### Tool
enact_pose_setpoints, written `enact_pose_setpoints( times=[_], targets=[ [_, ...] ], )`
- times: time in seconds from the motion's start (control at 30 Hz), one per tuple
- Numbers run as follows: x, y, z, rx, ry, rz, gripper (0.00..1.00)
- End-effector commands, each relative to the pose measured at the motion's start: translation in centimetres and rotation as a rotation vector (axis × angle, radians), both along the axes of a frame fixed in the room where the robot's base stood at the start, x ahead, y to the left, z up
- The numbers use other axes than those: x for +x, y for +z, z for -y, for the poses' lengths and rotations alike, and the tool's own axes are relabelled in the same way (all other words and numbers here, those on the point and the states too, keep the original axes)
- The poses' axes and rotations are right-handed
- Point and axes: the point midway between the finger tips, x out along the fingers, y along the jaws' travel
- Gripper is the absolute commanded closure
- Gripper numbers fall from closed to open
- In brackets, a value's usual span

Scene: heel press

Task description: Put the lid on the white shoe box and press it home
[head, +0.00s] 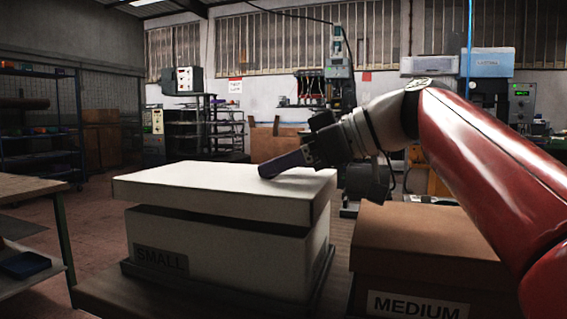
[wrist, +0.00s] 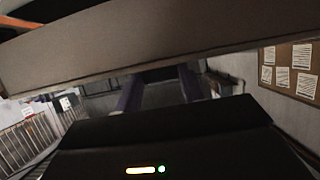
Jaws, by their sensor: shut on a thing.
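The white shoe box (head: 220,258), labelled SMALL, stands upright on a dark base in the head view. The white lid (head: 205,185) lies over its top, roughly lined up and jutting past the walls. A dark band shows between the lid's lower edge and the box, so the lid is not fully down; whether it touches the rim is hidden. My gripper (head: 268,172) reaches in from the right and is shut on the lid, one purple finger lying across its top. In the wrist view a pale slab, seemingly the lid (wrist: 160,45), crosses the top and hides the fingertips.
A brown box (head: 430,240) labelled MEDIUM stands close on the right, under my arm. A workbench (head: 30,187) with a dark blue tray (head: 25,264) is at the left. Open floor lies between that bench and the white box. Shelves and machines stand far back.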

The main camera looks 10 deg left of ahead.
Motion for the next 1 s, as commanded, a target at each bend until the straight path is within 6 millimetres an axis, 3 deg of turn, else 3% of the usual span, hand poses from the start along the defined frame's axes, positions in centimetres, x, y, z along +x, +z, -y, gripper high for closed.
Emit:
enact_pose_setpoints(
  times=[1.0],
  targets=[
    [0.0, -1.5, 0.0, 0.0, 0.0, 0.0, 0.84]
  ],
)
